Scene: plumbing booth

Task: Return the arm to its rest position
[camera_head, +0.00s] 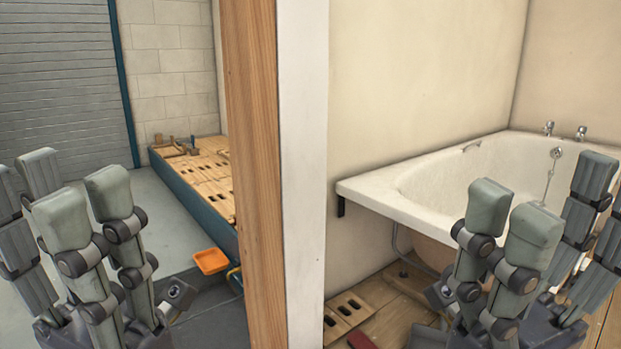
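My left gripper (66,192) is at the lower left, its grey jointed fingers pointing up and spread apart. It is open, and I see nothing between its fingers. My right gripper (545,200) is at the lower right, in front of the bathtub, with its fingers also up and spread. It is open and looks empty. Both arms behind the grippers are mostly out of the picture.
A wooden post (256,170) and white wall edge stand between the grippers. Right of it is a white bathtub (365,190) with taps (548,128). Left are a low wooden platform (205,165), an orange tray (211,261) and clear grey floor (160,215).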

